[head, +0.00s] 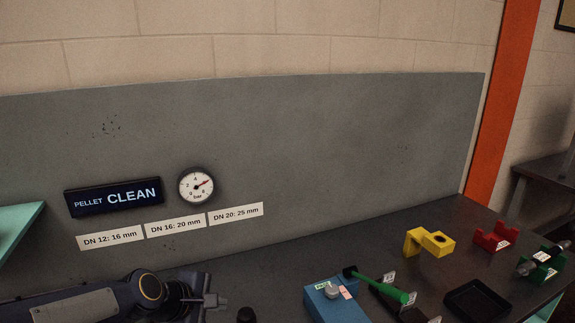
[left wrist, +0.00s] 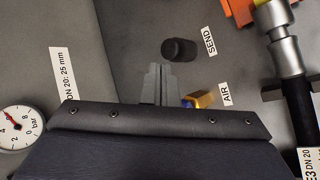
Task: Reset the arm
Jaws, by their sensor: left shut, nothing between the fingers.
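My left arm comes in at the bottom left of the head view, low in front of the grey back panel (head: 300,140). Its gripper (head: 216,301) points right, with slim grey fingers close together and nothing between them. In the left wrist view the gripper (left wrist: 158,76) shows as shut fingers beyond the dark wrist housing. A short black cylinder (left wrist: 179,50) stands just past the fingertips, apart from them as far as I can tell. It also shows at the bottom edge of the head view (head: 246,315). My right gripper is not in view.
The panel carries a gauge (head: 196,186) and a CLEAN sign (head: 113,197).

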